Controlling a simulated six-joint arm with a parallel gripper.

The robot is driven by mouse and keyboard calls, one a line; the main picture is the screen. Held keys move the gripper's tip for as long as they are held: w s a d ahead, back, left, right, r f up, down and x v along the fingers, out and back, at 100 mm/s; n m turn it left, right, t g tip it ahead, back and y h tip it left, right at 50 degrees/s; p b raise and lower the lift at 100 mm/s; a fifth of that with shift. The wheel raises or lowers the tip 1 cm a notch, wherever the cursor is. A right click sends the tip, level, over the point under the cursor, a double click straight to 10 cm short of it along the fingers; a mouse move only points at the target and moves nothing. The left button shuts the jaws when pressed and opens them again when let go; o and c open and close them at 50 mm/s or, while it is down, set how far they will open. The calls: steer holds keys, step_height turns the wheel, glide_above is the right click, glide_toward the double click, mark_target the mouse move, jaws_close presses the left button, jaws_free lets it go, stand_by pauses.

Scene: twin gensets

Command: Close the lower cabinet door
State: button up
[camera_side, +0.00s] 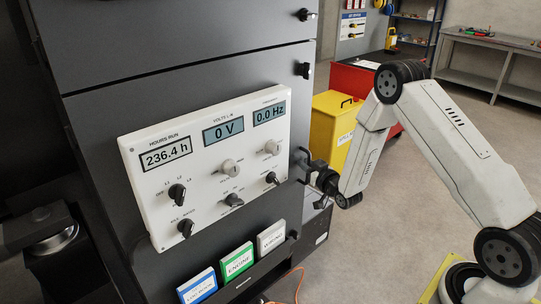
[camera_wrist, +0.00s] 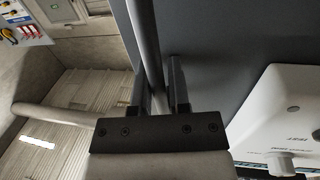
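The lower cabinet door (camera_side: 105,140) is a dark grey panel carrying a white meter panel (camera_side: 215,165). It fills much of the side view, and its grey face also shows in the wrist view (camera_wrist: 220,60). How far it stands from its frame is hard to tell. A dark handle (camera_side: 303,160) is on the door's right edge. My gripper (camera_side: 318,175) is at this handle, small and dark in the side view. In the wrist view my gripper (camera_wrist: 160,92) has its fingers apart, with a dark bar (camera_wrist: 147,40) running between them. Firm contact is not visible.
Blue, green and white binders (camera_side: 237,260) sit in a rack low on the door. A yellow bin (camera_side: 333,130) and a red cabinet (camera_side: 355,82) stand behind my arm. A workbench (camera_side: 490,42) is at the back right. An orange cable (camera_side: 297,283) lies on the floor.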

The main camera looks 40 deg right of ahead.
steer(key=shift+o, duration=1.4)
steer(key=shift+r, duration=0.1)
steer(key=shift+a, duration=0.1)
steer(key=s+a, duration=0.1)
steer(key=s, duration=0.6)
steer(key=shift+s, duration=0.4)
steer(key=shift+a, duration=0.1)
steer(key=s+a+r+n+g+y, duration=0.1)
steer(key=s+a+r+g, duration=0.1)
steer(key=s+a+g, duration=0.4)
steer(key=s+a+r+n+g+y, duration=0.1)
steer(key=s+a+r+g+y, duration=0.1)
steer(key=s+a+g, duration=0.5)
steer(key=s+r+g, duration=0.1)
steer(key=s+g, duration=0.1)
steer(key=s, duration=0.1)
steer(key=shift+r, duration=0.35)
